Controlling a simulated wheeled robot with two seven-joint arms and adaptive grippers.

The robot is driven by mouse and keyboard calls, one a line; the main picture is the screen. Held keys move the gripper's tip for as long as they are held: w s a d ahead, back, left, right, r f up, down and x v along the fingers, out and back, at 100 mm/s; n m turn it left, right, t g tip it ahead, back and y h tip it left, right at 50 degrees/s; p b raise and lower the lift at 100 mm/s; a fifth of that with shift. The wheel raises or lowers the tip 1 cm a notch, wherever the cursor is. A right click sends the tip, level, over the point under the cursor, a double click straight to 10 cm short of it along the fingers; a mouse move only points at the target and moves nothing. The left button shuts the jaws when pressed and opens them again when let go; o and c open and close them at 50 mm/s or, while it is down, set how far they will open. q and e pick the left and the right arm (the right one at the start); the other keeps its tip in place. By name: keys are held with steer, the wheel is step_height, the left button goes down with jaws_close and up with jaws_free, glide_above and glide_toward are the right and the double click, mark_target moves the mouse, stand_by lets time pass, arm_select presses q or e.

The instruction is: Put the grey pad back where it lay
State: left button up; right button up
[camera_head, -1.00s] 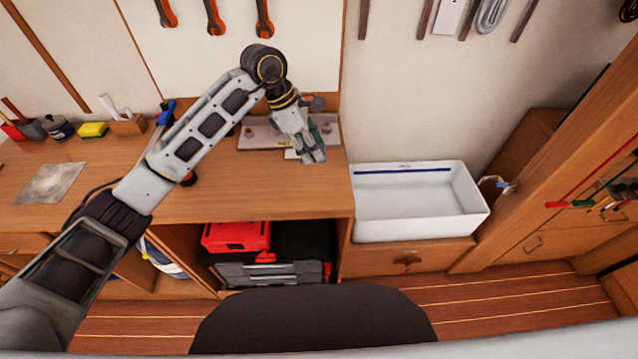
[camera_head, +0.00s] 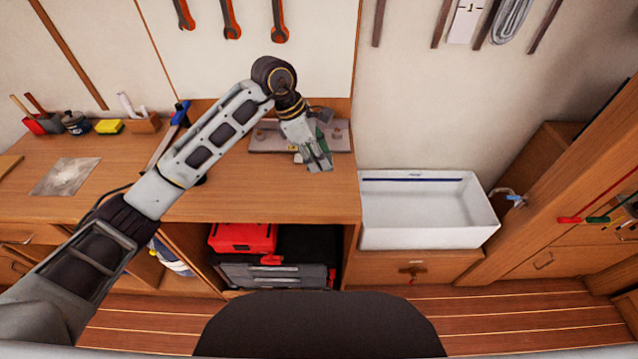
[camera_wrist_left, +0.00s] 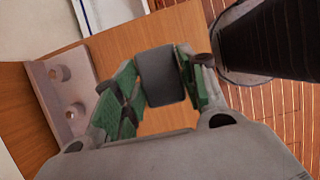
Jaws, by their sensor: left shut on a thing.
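My left gripper (camera_head: 318,164) is over the right end of the wooden workbench (camera_head: 230,203), in front of a pale holder. In the left wrist view its green-lined fingers (camera_wrist_left: 160,85) are shut on the grey pad (camera_wrist_left: 162,77), a dark grey block with rounded corners. Bare wood shows around the pad there; I cannot tell its height above the bench. In the head view the pad is not clearly visible. My right gripper is in neither view.
The pale holder (camera_head: 265,140) with round fittings stands at the bench's back; it also shows in the left wrist view (camera_wrist_left: 62,100). A white basin (camera_head: 428,239) is to the right. The bench front is clear.

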arm_select(q)
step_height(320, 180, down, 4)
steer(key=shift+f, duration=0.1)
steer(key=shift+f+p, duration=0.35)
steer(key=shift+f, duration=0.35)
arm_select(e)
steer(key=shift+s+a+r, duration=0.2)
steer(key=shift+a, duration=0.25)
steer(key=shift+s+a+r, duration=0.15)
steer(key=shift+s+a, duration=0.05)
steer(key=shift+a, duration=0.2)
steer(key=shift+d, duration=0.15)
arm_select(q)
steer(key=shift+f, duration=0.3)
step_height(320, 180, down, 2)
steer(key=shift+f, duration=0.55)
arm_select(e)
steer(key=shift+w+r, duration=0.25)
